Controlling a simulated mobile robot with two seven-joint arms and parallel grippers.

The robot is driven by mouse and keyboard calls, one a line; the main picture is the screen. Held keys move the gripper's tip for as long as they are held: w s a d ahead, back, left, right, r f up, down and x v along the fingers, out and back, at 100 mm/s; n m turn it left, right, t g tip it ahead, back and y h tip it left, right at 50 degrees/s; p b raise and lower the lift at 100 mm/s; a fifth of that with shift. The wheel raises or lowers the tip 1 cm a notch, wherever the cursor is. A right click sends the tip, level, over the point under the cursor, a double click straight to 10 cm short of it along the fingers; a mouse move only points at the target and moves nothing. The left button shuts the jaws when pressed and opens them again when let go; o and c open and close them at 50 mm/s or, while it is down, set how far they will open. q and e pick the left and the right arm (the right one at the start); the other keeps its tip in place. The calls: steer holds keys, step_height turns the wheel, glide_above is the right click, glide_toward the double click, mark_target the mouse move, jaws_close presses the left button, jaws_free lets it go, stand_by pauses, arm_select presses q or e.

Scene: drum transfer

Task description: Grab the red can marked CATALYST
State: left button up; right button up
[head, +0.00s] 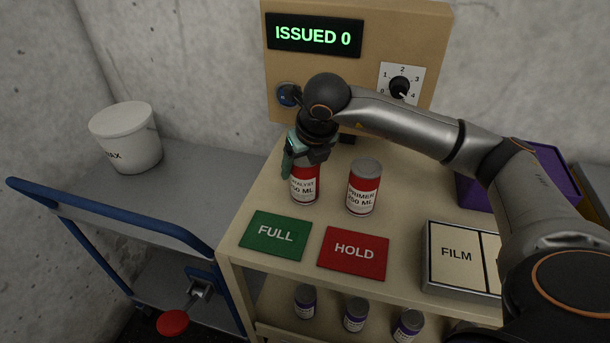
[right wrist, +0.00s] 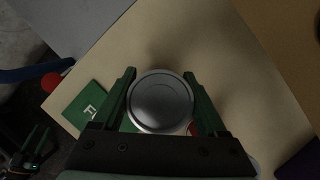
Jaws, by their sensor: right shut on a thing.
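The red can marked CATALYST (head: 304,186) stands upright on the beige table, behind the green FULL mat. My right gripper (head: 306,158) comes down over it from above and is shut on it. In the right wrist view the can's grey lid (right wrist: 160,101) sits between the two green fingers of the gripper (right wrist: 163,100). The gripper hides the can's top in the head view. My left gripper is not in the head view; a dark green-edged shape at the lower left of the right wrist view is unclear.
A red PRIMER can (head: 363,187) stands just right of the CATALYST can. The FULL mat (head: 275,234) and red HOLD mat (head: 353,253) lie in front. A FILM tray (head: 455,256) and a purple bin (head: 470,194) are at right. A blue-handled cart (head: 190,222) with a white bucket (head: 126,138) stands left.

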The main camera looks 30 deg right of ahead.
jaws_close()
stand_by(0.3)
steer(key=shift+r, duration=0.15)
